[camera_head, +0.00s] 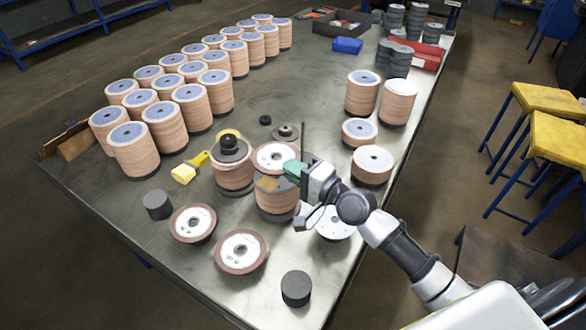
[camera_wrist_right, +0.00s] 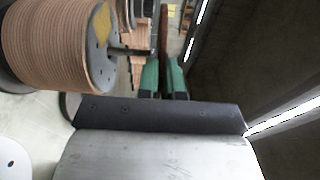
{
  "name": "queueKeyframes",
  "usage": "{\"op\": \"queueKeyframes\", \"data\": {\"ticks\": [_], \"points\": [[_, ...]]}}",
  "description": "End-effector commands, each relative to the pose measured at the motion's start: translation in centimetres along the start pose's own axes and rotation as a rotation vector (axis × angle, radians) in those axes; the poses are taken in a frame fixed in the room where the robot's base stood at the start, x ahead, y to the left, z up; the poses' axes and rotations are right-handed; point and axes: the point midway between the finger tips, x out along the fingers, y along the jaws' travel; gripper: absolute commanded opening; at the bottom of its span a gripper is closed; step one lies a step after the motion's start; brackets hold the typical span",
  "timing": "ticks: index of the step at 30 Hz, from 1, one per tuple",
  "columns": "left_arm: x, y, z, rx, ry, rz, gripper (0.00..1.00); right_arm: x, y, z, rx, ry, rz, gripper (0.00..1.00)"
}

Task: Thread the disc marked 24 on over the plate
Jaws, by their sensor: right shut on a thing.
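My right gripper (camera_head: 293,168), with green fingertips, is shut on a disc (camera_head: 275,157) with a white centre and brown rim. In the head view the disc appears over a tan stack (camera_head: 274,203) topped by a grey plate (camera_head: 286,185), partly hidden by the disc. In the right wrist view the fingers (camera_wrist_right: 164,80) pinch the disc, a thin brown strip seen edge-on (camera_wrist_right: 164,30). The plate (camera_wrist_right: 103,60) on the stack (camera_wrist_right: 50,45) appears apart from it, with a dark rod pointing toward the disc. Any 24 mark is unreadable. My left gripper is not in view.
Two white-centred discs (camera_head: 193,222) (camera_head: 241,251) lie in front, near dark cylinders (camera_head: 158,205) (camera_head: 296,288). Another stack (camera_head: 233,172) stands left, beside a yellow brush (camera_head: 190,168). Rows of tan stacks fill the back left. Several stacks (camera_head: 372,165) stand right, near the table edge.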

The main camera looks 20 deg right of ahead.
Motion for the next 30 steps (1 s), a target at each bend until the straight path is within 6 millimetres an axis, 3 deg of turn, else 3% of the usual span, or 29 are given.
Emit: {"op": "queueKeyframes", "data": {"ticks": [30], "points": [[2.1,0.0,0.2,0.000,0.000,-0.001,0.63,0.0,2.2,0.0,-0.001,0.000,-0.001,0.00]]}}
